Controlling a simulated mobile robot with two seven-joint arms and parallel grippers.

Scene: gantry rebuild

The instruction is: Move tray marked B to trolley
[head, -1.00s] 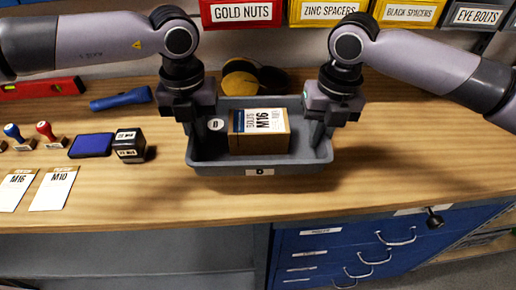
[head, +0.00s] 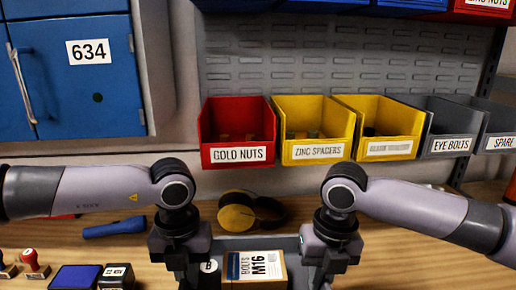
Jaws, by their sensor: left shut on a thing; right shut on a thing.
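The grey tray (head: 250,242) is cut off by the bottom edge of the head view. Only its back part shows; its front is out of view. A brown box labelled BOLTS M16 (head: 256,266) is in it, with a round tag marked B (head: 209,266) at the box's left. My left gripper (head: 190,279) is shut on the tray's left side. My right gripper (head: 317,279) is shut on its right side. The fingertips are mostly hidden. I cannot tell whether the tray rests on the bench or is just above it. No trolley is in view.
A blue torch (head: 114,228), a blue ink pad (head: 76,277) and stamps (head: 34,264) are at the left. Labelled bins, including a red one (head: 237,154), hang behind. A blue cabinet (head: 70,100) is upper left.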

